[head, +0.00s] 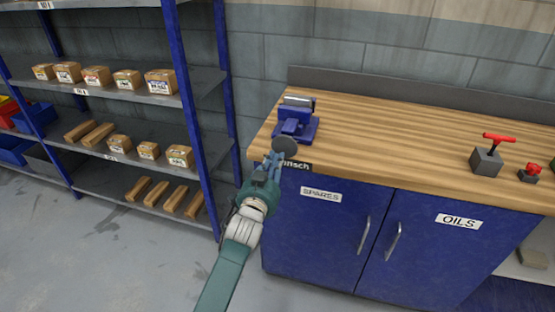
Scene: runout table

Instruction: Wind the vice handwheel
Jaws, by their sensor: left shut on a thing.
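The blue vice (296,124) with grey jaws sits at the left end of the wooden bench top. Its dark round handwheel (285,147) faces out over the front edge of the bench. My left gripper (275,158) reaches up from below and is shut on the handwheel at its lower left rim. The fingertips are small in the view and partly overlap the wheel. My right gripper is out of view.
A grey block with a red T-handle (487,156) and a smaller red-knobbed piece (529,173) stand on the bench (390,130) at right. Blue cabinet doors (320,235) are below. A shelf rack (120,100) with boxes stands left. The bench middle is clear.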

